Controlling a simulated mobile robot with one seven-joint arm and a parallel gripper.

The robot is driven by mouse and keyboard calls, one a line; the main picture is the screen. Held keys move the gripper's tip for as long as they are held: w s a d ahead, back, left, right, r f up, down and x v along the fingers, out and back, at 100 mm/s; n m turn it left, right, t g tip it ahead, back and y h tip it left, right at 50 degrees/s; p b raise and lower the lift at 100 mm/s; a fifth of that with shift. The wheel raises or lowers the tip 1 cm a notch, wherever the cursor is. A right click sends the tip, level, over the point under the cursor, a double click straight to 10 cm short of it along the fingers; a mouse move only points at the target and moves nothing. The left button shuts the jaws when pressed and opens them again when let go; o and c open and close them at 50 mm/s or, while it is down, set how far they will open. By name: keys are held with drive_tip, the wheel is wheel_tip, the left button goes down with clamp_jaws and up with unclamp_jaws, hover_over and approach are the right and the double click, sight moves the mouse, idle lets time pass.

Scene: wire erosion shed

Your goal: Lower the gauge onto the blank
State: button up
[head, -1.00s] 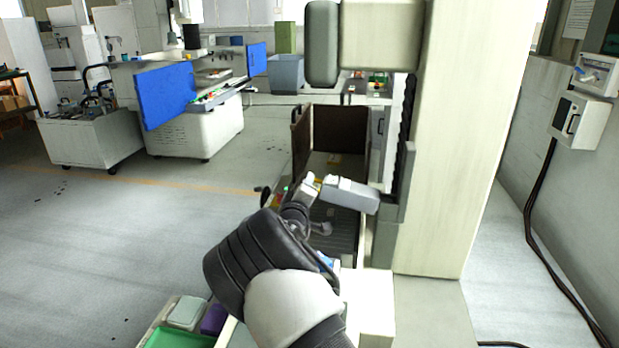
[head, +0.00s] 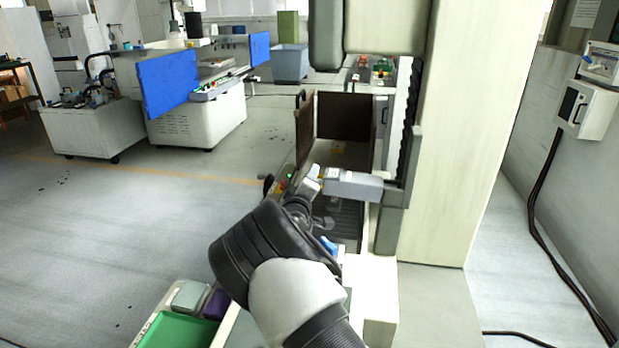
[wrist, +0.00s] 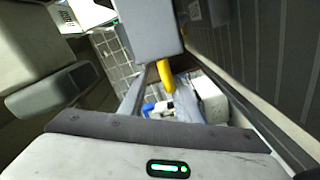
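A grey block-like arm, which seems to be the gauge (head: 353,185), sticks out to the left from the machine column over the work tank. In the wrist view a grey housing (wrist: 150,25) with a yellow tip pointing down hangs at the top centre. My gripper (head: 313,180) is at the left end of the grey arm, touching it or very close. Below the yellow tip, a white block (wrist: 209,98) and a small blue piece lie low down. I cannot tell which piece is the blank.
The pale column (head: 465,140) stands close on the right. Brown guard panels (head: 346,117) stand behind the tank. A green tray (head: 180,331) with a grey and a purple box beside it is at lower left. Open floor lies left, with a second blue-panelled machine (head: 167,84) further back.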

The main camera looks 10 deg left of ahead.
drive_tip(key=shift+r, duration=0.15)
drive_tip(key=s+d, duration=0.1)
drive_tip(key=s, duration=1.6)
drive_tip(key=shift+s, duration=0.2)
